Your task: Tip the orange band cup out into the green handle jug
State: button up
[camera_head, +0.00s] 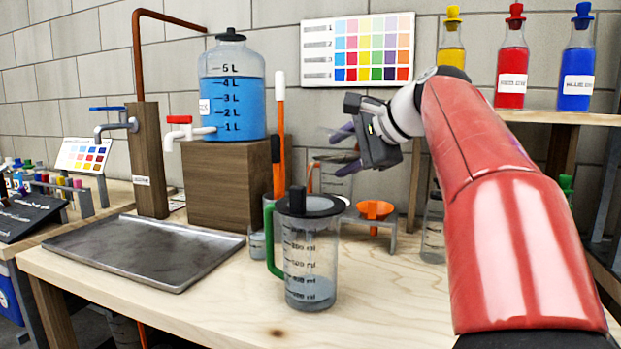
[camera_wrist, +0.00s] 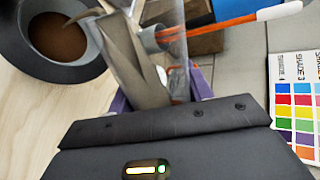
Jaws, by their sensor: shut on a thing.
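The green handle jug (camera_head: 310,262) stands upright near the front of the bench, clear with a scale, a dark top and greyish contents low inside. In the wrist view a dark round rim (camera_wrist: 88,66) with a brown disc inside appears at upper left, likely the jug's top. My gripper (camera_head: 346,152) is raised behind and right of the jug, its purple fingers pointing left. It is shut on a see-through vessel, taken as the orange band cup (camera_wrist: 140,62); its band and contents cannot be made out. The cup is mostly hidden by the fingers in the head view.
An orange rod with a white end (camera_head: 279,125) stands close behind the jug. An orange funnel on a stand (camera_head: 375,210) is to its right. A metal tray (camera_head: 145,250) and wooden block with a blue tank (camera_head: 232,95) lie left and behind. The bench's front right is clear.

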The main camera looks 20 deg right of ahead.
jog(key=shift+s+a+r+n+t+h+p, duration=0.1)
jog(key=shift+a+r+n+t+h+p, duration=0.15)
jog(key=shift+r+n+h, duration=0.4)
jog(key=shift+s+a+r+n+t+h+p, duration=0.1)
jog(key=shift+a+r+n+t+h+p, duration=0.1)
jog(key=shift+r+n+h, duration=0.4)
dwell(3.5)
jog(key=shift+s+a+r+n+t+h+b, duration=0.15)
jog(key=shift+a+r+n+t+h, duration=0.2)
jog(key=shift+r+n+h, duration=0.25)
jog(key=shift+s+a+r+n+t+h+b, duration=0.1)
jog(key=shift+a+r+n+t+h+b, duration=0.1)
jog(key=shift+a+r+n+h, duration=0.25)
dwell(2.2)
